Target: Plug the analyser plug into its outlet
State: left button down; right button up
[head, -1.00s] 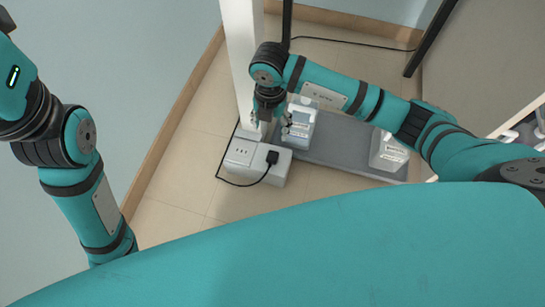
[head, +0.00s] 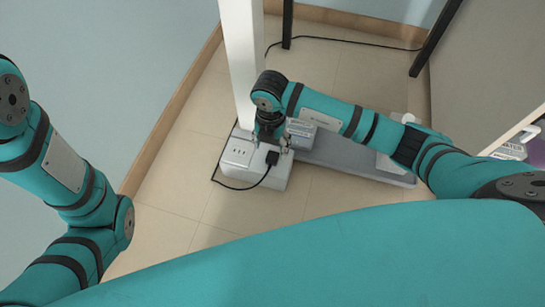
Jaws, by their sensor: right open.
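A white outlet box (head: 237,153) stands on the floor at the foot of a white post, with socket slots on its left part. The black analyser plug (head: 272,158) is on the right part of the box. Whether its pins are in a socket, I cannot tell. Its black cable (head: 233,187) loops along the front and left of the box. My right gripper (head: 271,147) is open just above and behind the plug, pointing down, with its fingers spread to either side; it does not hold the plug. My left arm shows at the left, but its gripper is out of view.
A white post (head: 240,60) rises close behind the box. A grey platform (head: 350,154) with clear containers, partly hidden by my right arm, lies to the right. A black cable (head: 350,42) runs along the back floor. Tiled floor in front of the box is clear.

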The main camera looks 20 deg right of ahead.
aim_at(272, 156)
jog(key=f+b, duration=0.5)
jog(key=shift+s+d+f, duration=0.15)
jog(key=shift+d+f, duration=0.05)
jog(key=shift+r, duration=0.1)
jog(key=c, duration=1.2)
jog(key=shift+o, duration=0.2)
jog(key=shift+r, duration=0.15)
